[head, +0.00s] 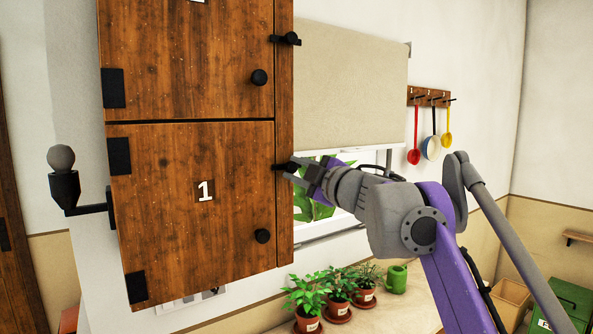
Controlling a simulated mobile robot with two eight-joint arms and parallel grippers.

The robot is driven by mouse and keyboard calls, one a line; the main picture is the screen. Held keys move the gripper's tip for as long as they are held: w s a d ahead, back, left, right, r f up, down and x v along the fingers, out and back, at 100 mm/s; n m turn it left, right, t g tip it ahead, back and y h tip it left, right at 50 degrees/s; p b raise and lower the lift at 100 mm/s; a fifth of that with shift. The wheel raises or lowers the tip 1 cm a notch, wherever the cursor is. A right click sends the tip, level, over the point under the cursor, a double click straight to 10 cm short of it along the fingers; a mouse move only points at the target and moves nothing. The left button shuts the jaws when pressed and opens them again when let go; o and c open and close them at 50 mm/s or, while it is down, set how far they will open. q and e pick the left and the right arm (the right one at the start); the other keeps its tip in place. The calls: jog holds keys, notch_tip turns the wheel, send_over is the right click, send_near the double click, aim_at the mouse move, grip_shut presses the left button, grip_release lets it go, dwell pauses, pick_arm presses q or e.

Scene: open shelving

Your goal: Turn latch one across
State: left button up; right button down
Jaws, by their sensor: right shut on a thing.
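A wooden cabinet door marked 1 (190,230) is closed, with a round black knob (262,236) near its right edge. Latch one (280,168) is a small black piece on the cabinet's right frame, at the upper right of that door. My right gripper (296,170) reaches in from the right and is shut on the latch. Its fingers hide most of the latch, so I cannot tell its exact angle. My left gripper is not in view.
Another door (185,60) with its own black latch (287,39) is above. Potted plants (338,287) and a green watering can (396,279) stand below the window. Ladles (415,140) hang on a wall rack. A black lamp-like fixture (64,185) is left of the cabinet.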

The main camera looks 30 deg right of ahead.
jog(key=c, duration=0.6)
grip_release()
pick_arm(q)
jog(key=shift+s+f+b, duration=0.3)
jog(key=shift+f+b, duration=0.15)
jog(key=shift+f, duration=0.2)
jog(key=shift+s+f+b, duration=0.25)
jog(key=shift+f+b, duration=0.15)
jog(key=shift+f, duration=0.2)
pick_arm(e)
jog(key=s, duration=1)
jog(key=shift+s+d+f, duration=0.25)
jog(key=shift+s+d, duration=0.15)
